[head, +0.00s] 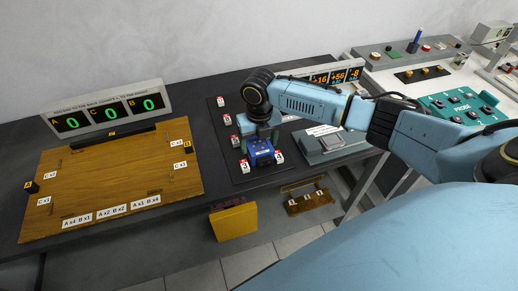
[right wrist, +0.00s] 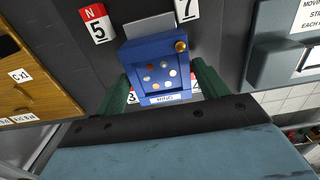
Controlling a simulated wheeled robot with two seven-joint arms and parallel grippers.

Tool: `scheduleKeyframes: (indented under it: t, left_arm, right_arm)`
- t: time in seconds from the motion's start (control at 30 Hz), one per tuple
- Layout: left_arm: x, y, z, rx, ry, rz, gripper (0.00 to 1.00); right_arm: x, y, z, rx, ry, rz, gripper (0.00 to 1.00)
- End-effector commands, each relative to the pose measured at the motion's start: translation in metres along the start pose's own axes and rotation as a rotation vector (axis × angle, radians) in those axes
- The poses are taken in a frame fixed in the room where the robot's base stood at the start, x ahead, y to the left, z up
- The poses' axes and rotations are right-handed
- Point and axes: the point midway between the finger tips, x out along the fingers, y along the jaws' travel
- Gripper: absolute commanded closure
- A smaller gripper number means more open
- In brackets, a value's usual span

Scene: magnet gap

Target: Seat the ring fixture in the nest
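The ring fixture (head: 262,152) is a blue block over the dark mat, partly behind my right gripper (head: 262,134). In the right wrist view the ring fixture (right wrist: 162,72) shows several round silver and copper spots, a brass knob at one corner and a RING label. The green fingers of my right gripper (right wrist: 162,88) stand on both sides of it, close to its sides. I cannot tell whether they press on it or whether it is lifted. I cannot make out the nest for certain. My left gripper is out of view.
Number tags (right wrist: 97,24) lie around the fixture. A grey box with a square top plate (head: 333,142) stands to its right. A wooden board (head: 100,185) with a counter display (head: 108,110) is at left. A yellow box (head: 233,221) sits below the table's front edge.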

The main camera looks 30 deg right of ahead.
Motion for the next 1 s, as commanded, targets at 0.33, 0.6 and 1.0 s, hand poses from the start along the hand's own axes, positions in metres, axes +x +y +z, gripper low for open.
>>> scheduleKeyframes:
  t: [0.33,0.6,1.0]
  left_arm:
    - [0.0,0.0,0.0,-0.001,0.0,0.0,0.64]
    - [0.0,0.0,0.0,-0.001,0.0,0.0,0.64]
    - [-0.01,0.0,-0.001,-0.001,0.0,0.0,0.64]
  right_arm:
    - [-0.001,0.0,0.0,0.001,0.0,0.0,0.74]
    - [-0.004,0.0,0.001,0.001,-0.004,0.002,0.84]
    - [-0.069,0.001,0.002,0.0,-0.005,0.003,0.84]
